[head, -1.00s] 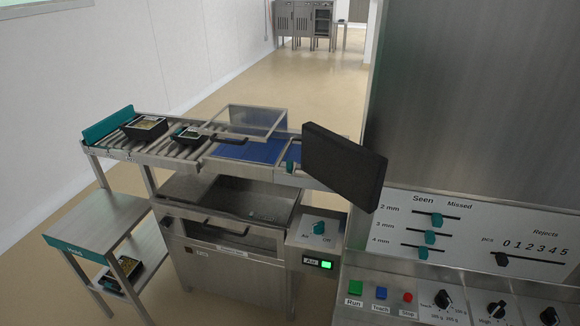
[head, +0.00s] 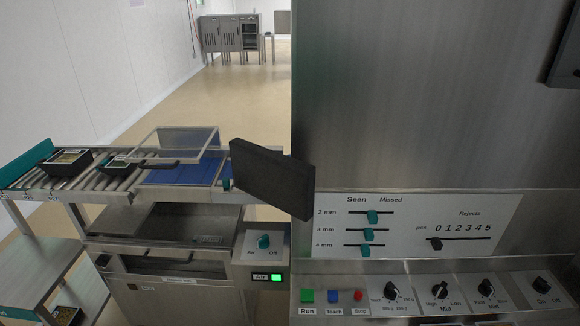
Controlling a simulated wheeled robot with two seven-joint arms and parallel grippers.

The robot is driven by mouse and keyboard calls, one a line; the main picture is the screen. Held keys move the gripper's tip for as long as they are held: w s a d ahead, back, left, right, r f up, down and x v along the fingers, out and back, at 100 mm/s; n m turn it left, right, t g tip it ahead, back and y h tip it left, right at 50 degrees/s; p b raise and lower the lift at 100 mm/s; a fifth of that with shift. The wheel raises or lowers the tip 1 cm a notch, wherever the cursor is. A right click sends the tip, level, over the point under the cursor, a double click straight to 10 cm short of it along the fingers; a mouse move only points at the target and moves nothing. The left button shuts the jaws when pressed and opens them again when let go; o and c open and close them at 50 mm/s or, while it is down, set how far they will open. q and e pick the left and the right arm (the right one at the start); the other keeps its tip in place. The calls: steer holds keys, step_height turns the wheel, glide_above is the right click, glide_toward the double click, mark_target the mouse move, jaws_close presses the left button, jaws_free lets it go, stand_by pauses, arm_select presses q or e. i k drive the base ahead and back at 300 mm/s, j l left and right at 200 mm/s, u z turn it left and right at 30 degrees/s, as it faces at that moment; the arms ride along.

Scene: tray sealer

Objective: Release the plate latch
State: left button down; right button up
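Neither of my grippers shows in the head view. I cannot make out a plate latch or a plate in this view. A steel machine cabinet (head: 575,245) fills the right side. Its white panel carries teal sliders (head: 368,233) under "Seen" and "Missed" and a black slider (head: 434,244) for rejects. Below are a green Run button (head: 307,295), a blue button (head: 334,295), a red button (head: 359,295) and several black knobs (head: 440,291). A teal Air knob (head: 264,241) sits on a small box to the left, above a lit green lamp (head: 276,278).
A dark flat panel (head: 272,180) juts out before the cabinet's left edge. Left of it are a blue belt (head: 185,173) under a clear cover (head: 200,137) and a roller conveyor (head: 75,184) with black food trays (head: 66,161). A side table (head: 35,270) stands lower left.

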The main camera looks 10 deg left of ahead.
mark_target(227, 183)
steer(key=j+z, duration=0.35)
steer(key=j, duration=0.15)
steer(key=j+z, duration=0.3)
steer(key=j, duration=0.25)
steer(key=k+j+z, duration=0.1)
steer(key=j+z, duration=0.25)
steer(key=j, duration=0.15)
steer(key=k+j+z, duration=0.15)
steer(key=j+z, duration=0.2)
steer(key=j, duration=0.15)
steer(key=k+j, duration=0.1)
steer(key=j, duration=0.15)
steer(key=k+j, duration=0.1)
steer(key=j, duration=0.15)
